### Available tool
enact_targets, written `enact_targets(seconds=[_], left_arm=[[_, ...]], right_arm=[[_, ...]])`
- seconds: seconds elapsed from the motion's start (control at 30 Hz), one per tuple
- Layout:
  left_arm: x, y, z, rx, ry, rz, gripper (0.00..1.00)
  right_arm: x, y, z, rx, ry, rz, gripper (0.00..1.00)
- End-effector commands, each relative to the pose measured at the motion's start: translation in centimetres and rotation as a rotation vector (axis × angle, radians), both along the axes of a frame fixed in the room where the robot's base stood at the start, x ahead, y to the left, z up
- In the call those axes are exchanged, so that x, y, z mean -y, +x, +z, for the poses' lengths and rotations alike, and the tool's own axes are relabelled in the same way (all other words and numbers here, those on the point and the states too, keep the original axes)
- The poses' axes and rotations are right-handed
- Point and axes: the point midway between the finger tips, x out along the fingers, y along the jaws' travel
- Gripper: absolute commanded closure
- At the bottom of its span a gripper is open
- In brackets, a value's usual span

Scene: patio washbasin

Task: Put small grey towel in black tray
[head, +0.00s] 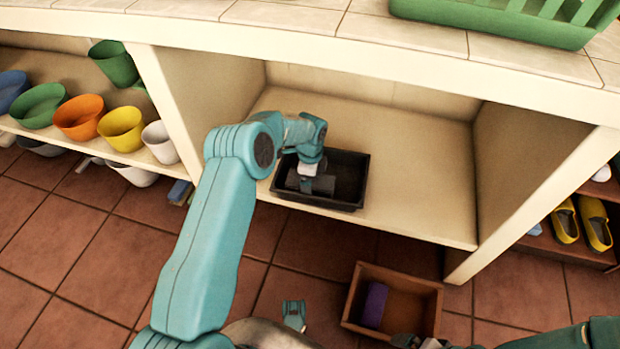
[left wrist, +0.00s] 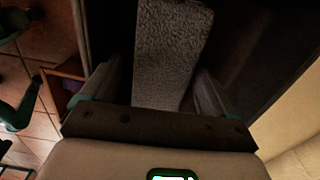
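The black tray (head: 348,180) sits on the shelf inside the open compartment under the counter. My left gripper (head: 309,186) reaches down into the left part of the tray. In the left wrist view the small grey towel (left wrist: 170,50) lies as a pale textured strip between the fingers of my left gripper (left wrist: 160,88). The fingers stand apart, with a gap visible on the towel's left side. My arm and gripper hide part of the towel and tray in the head view. My right arm shows at the lower right edge; its finger state is unclear.
Colored pots (head: 80,117) line the left shelf. A wooden box (head: 418,288) with a purple block (head: 375,305) stands on the tiled floor. Yellow shoes (head: 594,224) are at the right. A green crate (head: 490,30) sits on the counter. The compartment's right part is empty.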

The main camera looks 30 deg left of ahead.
Motion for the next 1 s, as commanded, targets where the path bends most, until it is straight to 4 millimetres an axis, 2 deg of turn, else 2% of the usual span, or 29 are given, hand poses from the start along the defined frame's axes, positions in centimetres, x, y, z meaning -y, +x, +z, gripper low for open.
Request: enact_targets(seconds=[0.23, 0.5, 0.6, 1.0], left_arm=[[0.0, 0.0, 1.3, 0.001, 0.0, 0.0, 0.12], [0.0, 0.0, 6.2, 0.002, 0.001, 0.0, 0.12], [0.0, 0.0, 7.5, 0.001, -0.001, 0.0, 0.12], [0.0, 0.0, 7.8, 0.0, 0.0, 0.0, 0.12]], right_arm=[[-0.1, -0.1, 0.7, -0.003, 0.001, 0.004, 0.0], [-0.4, -0.5, 2.5, -0.009, 0.004, 0.018, 0.0], [-0.6, -0.6, 2.9, -0.011, 0.005, 0.022, 0.0], [-0.6, -0.7, 2.8, -0.012, 0.005, 0.025, 0.0]])
